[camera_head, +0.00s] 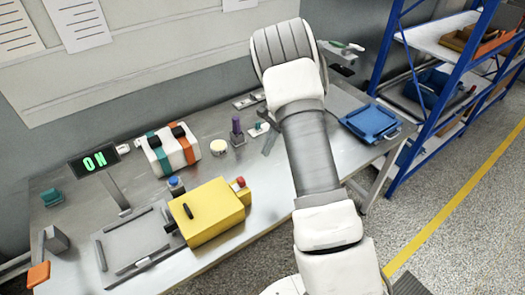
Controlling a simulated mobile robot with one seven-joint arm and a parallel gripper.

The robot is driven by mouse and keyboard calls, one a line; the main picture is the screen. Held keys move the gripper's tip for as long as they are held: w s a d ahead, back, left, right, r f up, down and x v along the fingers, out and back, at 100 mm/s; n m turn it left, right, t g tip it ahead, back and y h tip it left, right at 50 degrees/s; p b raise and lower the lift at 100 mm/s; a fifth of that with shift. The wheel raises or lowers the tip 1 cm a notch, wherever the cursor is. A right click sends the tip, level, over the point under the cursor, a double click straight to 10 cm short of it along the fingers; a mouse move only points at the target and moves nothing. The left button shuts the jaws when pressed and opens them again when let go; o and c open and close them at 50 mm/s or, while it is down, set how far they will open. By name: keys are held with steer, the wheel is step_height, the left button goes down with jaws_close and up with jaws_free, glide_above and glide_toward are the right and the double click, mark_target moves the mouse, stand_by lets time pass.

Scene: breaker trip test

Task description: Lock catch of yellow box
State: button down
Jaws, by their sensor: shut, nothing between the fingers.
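The yellow box (215,215) sits on the grey workbench (210,262), left of my arm. A black bar-shaped part (188,211) is on its top face. A small dark part (171,229) sticks out at its left side; I cannot tell whether this is the catch or whether it is locked. A red knob (239,182) is at the box's back right corner. My arm crosses the right half of the picture, apart from the box. I cannot make out my gripper; it seems hidden behind the arm or outside the picture.
Behind the box are a blue button (175,186), a white case with green and orange bands (172,150) and a purple-topped post (237,131). A blue tray (370,123) lies at right. A blue shelf rack (425,100) stands beyond.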

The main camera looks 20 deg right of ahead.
mark_target(242, 178)
steer(key=s+a+f+p, duration=0.2)
steer(key=a+f, duration=0.4)
steer(key=f, duration=0.1)
steer(key=shift+a, duration=0.3)
steer(key=shift+f, duration=0.1)
steer(key=shift+s+a, duration=0.2)
steer(key=shift+a, duration=0.3)
steer(key=shift+s+a, duration=0.15)
steer(key=shift+a, duration=0.3)
steer(key=shift+s+a, duration=0.15)
steer(key=shift+a, duration=0.25)
steer(key=shift+d, duration=0.15)
